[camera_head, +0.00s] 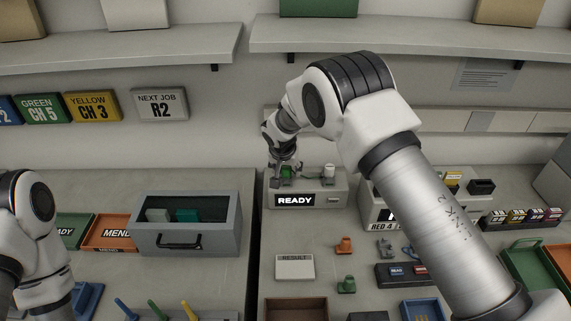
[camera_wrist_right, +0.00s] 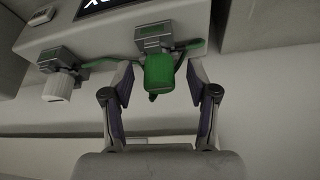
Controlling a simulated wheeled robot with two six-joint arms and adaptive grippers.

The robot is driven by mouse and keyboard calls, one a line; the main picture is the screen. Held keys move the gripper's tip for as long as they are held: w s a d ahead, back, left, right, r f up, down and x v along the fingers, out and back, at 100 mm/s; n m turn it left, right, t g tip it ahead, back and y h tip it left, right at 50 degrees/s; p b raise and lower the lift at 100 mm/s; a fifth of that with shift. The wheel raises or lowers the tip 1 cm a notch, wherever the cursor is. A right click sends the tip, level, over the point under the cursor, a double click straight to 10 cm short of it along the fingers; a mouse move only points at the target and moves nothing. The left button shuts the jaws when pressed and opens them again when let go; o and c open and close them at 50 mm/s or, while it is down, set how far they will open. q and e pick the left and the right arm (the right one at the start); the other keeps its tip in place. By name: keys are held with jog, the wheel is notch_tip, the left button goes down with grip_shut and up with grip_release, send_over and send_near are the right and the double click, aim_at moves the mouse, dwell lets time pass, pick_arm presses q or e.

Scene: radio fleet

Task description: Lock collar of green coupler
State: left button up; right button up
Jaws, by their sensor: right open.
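The green coupler (camera_wrist_right: 158,72) hangs from its mount on the front of a grey unit, with a green cable at its side, in the right wrist view. In the head view it is a small green patch (camera_head: 287,171) at the unit marked READY, partly hidden by the gripper. My right gripper (camera_wrist_right: 160,82) is open, with one finger on each side of the green collar. Small gaps seem to show between the fingers and the collar. My right gripper also shows in the head view (camera_head: 285,170), above the unit. My left arm is at the left edge; its gripper is out of view.
A white coupler (camera_wrist_right: 58,86) sits beside the green one on the same grey unit (camera_head: 335,200). A drawer box (camera_head: 187,240) stands left of it. Orange and green small parts, a RESULT plate (camera_head: 295,267) and trays lie in front.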

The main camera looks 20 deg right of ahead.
jog(key=shift+s+r, duration=0.15)
grip_shut()
jog(key=shift+f+b, duration=0.25)
jog(key=shift+b, duration=0.35)
jog(key=m+g+h+b, duration=0.1)
jog(key=m+b, duration=0.2)
jog(key=b, duration=0.2)
jog(key=shift+f+m, duration=0.15)
jog(key=shift+m, duration=0.25)
jog(key=shift+a, duration=0.1)
jog(key=shift+m, duration=0.4)
